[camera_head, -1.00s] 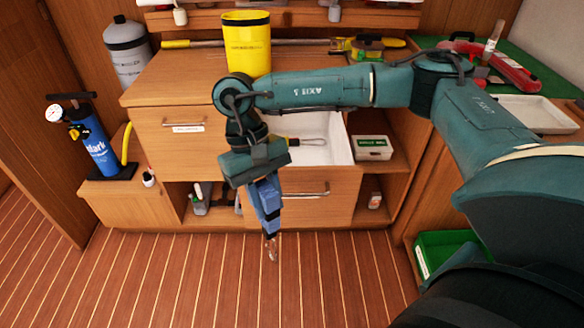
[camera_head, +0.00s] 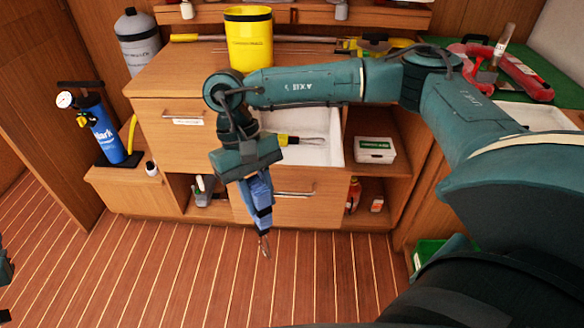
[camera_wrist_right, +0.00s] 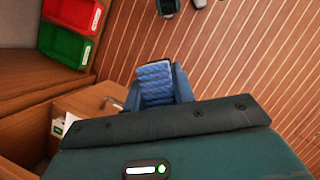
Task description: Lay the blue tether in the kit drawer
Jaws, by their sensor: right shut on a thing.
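The blue tether (camera_head: 263,215) is a folded blue webbing bundle. A metal clip hangs below it in the head view. My right gripper (camera_head: 257,190) is shut on it and points down, in front of the cabinet. The bundle also shows between the fingers in the right wrist view (camera_wrist_right: 155,83). The kit drawer (camera_head: 318,152) stands open behind the gripper, with a white inside. A yellow-handled tool with a loop (camera_head: 295,140) lies in it. My right arm and gripper hide its left part. A dark sliver at the left edge may be my left gripper (camera_head: 4,270).
A yellow bucket (camera_head: 249,40) stands on the cabinet top. A white box (camera_head: 375,150) sits on the shelf right of the drawer. A blue pump (camera_head: 104,132) stands left. Green (camera_wrist_right: 58,43) and red (camera_wrist_right: 72,12) bins show in the wrist view. The floor in front is clear.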

